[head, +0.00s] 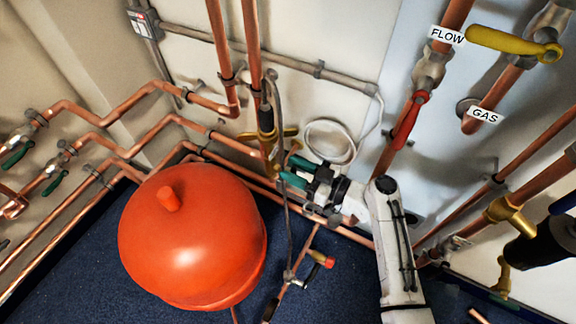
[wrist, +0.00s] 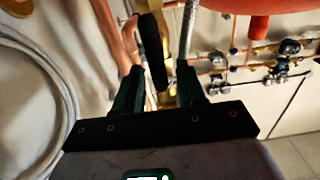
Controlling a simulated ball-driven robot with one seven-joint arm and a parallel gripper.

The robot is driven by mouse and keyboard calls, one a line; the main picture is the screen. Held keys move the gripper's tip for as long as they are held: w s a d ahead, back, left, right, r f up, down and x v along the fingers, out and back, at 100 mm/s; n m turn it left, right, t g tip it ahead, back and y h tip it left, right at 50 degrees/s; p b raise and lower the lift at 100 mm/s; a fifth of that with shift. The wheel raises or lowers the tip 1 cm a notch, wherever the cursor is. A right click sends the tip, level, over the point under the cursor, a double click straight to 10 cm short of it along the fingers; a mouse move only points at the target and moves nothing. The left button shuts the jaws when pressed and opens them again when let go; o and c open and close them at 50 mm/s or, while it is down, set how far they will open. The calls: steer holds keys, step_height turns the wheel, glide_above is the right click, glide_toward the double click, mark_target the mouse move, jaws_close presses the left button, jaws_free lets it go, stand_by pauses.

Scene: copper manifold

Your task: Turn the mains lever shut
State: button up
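No label in view names the mains lever. In the wrist view a dark, long handle (wrist: 152,52) on a brass fitting (wrist: 168,80) shows between my gripper's two green fingers; it may be the mains lever. My gripper (wrist: 160,72) is open, its fingers apart; I cannot tell whether either touches the handle. In the head view my gripper (head: 287,167) is just right of a vertical copper pipe carrying a brass valve (head: 270,135) and a dark upright part (head: 267,112). My gripper and a grey hose partly hide this area.
A large red vessel (head: 190,240) stands at left. A braided hose (head: 280,110) hangs close to my gripper. A red lever (head: 408,122) is on the FLOW pipe, a yellow lever (head: 505,42) near the GAS label (head: 485,115). A coiled white cable (head: 330,142) hangs behind.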

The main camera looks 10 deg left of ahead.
steer(key=shift+x, duration=1.05)
jaws_close()
